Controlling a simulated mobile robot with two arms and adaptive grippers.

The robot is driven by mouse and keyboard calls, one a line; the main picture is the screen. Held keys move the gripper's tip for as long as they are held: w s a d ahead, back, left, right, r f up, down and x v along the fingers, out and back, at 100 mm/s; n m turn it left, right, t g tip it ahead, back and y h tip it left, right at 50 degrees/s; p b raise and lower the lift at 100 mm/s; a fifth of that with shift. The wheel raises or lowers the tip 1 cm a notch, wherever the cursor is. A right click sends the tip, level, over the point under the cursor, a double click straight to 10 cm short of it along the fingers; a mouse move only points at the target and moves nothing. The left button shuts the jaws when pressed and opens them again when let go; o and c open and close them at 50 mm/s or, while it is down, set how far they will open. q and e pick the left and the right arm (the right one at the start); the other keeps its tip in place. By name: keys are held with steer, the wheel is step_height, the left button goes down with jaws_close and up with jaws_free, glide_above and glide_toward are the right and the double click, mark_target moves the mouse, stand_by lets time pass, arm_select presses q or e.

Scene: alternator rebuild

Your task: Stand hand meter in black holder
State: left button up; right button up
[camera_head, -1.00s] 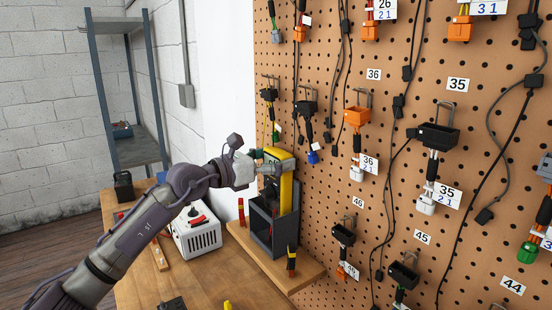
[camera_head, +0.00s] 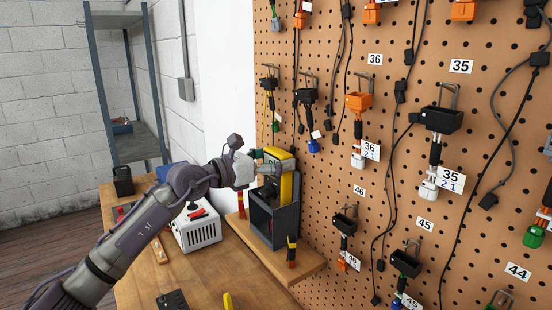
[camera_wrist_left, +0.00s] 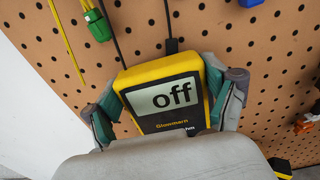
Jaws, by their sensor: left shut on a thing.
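The hand meter (camera_head: 287,184) is yellow with a dark face. Its screen reads "off" in the left wrist view (camera_wrist_left: 172,97). My left gripper (camera_head: 268,168) is shut on it, with fingers on both sides of its case. The black holder (camera_head: 262,222) is an open-topped box on a wooden ledge against the pegboard. The meter is upright above the holder, its lower end overlapping the holder's top in the head view. I cannot tell how deep the lower end sits. My right gripper is out of view.
The pegboard (camera_head: 400,130) with hanging cables and small holders rises close on the right. A white vented box (camera_head: 198,230) stands on the bench left of the ledge (camera_head: 310,264). A screwdriver-like tool (camera_head: 291,250) stands at the ledge's front edge.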

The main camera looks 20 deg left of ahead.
mark_target(272, 182)
arm_select(q)
steer(key=shift+f, duration=0.1)
steer(key=shift+f+b, duration=0.95)
steer(key=shift+f, duration=0.15)
steer(key=shift+f, duration=0.15)
steer(key=shift+f+b, duration=0.75)
steer(key=shift+f, duration=0.05)
steer(key=shift+f, duration=0.15)
stand_by(0.4)
steer(key=shift+f+b, duration=0.5)
steer(key=shift+f, duration=0.1)
steer(key=o, duration=1)
steer(key=shift+c, duration=0.2)
